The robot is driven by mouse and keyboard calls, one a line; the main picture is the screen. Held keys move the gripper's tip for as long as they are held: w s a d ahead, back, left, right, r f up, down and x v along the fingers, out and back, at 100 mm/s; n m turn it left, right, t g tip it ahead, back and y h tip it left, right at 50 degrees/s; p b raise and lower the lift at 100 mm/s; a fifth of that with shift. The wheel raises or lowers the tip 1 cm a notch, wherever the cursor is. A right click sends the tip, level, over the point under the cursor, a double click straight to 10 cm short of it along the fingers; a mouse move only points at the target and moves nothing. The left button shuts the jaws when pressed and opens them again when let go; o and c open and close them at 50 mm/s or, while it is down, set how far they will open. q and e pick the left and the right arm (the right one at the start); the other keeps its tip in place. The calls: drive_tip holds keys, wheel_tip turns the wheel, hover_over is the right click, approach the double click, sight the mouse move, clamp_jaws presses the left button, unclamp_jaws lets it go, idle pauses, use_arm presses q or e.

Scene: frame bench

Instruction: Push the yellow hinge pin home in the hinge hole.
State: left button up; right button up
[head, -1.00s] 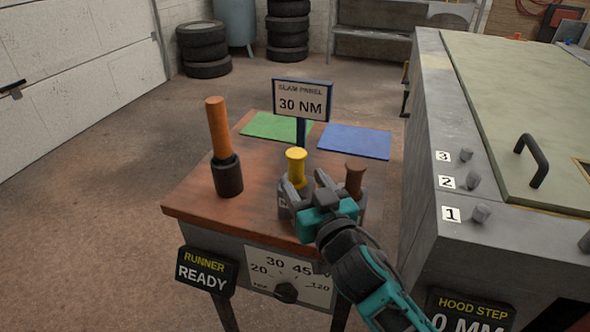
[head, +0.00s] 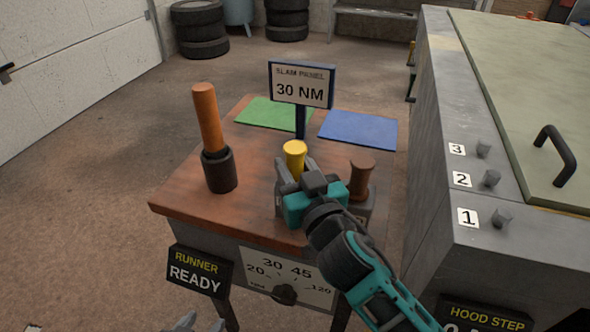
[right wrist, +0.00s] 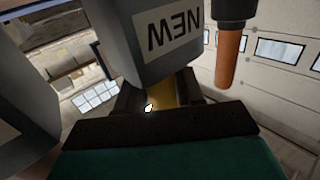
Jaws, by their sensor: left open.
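The yellow hinge pin (head: 295,150) stands upright, flared head up, at a grey block on the bench; in the right wrist view (right wrist: 164,92) it shows below a grey block marked NEW (right wrist: 172,35). My right gripper (head: 296,170) has one finger on each side of the pin, just below its head, and looks shut on it. My own gripper body hides much of the block. Only the grey tips of my left gripper (head: 182,323) show at the bottom edge of the head view, away from the pin. I cannot make out the hinge hole.
A rusty brown pin (head: 361,174) stands close to the right of my right gripper. An orange-handled tool (head: 208,125) stands upright at left. A 30 NM sign (head: 300,84) rises behind. Green (head: 274,112) and blue (head: 358,129) mats lie behind. The grey hood bench (head: 440,130) is at right.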

clamp_jaws()
drive_tip(key=shift+r, duration=0.1)
